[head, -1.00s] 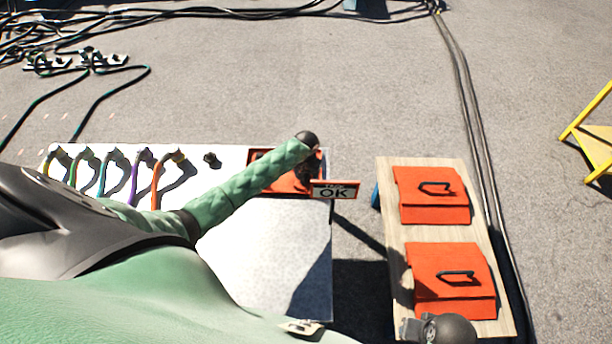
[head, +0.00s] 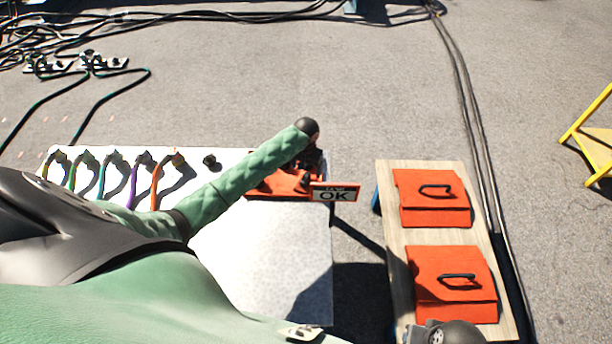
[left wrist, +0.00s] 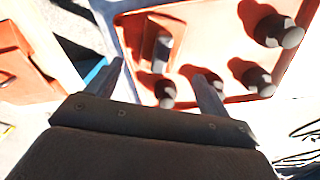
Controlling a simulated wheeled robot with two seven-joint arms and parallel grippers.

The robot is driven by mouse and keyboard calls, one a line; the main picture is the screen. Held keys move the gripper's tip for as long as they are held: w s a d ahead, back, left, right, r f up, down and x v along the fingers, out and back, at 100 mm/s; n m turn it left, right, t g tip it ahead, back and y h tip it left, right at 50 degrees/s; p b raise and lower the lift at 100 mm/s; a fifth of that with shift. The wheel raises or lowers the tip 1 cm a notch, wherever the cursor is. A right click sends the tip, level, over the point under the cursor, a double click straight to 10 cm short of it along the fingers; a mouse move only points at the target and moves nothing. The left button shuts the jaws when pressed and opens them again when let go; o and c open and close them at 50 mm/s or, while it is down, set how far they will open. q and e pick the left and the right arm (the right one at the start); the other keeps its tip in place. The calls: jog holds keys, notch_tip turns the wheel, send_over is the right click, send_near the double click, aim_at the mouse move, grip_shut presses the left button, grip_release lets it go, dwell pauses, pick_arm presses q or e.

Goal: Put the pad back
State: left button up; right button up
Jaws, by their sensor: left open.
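Two orange pads with black handles lie on a wooden board at the right, a far pad (head: 432,212) and a near pad (head: 450,300). An orange-red tray (head: 265,192) sits at the white table's right edge, partly hidden by my left arm. In the left wrist view the tray (left wrist: 135,45) shows several upright pegs with pale tips. My left gripper (head: 308,165) is over the tray, its fingers mostly hidden in the head view. In the left wrist view the left gripper (left wrist: 162,85) is open and holds nothing. An orange pad edge (left wrist: 22,65) shows there at left.
The white table (head: 270,260) has several coloured cables (head: 115,170) along its far left edge. An "OK" sign (head: 334,195) stands at its right corner. A gap separates it from the wooden board (head: 390,180). Black cables run past the board's right; a yellow stand (head: 590,140) is farther right.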

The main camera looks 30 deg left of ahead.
aim_at(306, 176)
pick_arm(q)
notch_tip(306, 176, up, 5)
jog(key=shift+f, duration=0.1)
dwell(0.7)
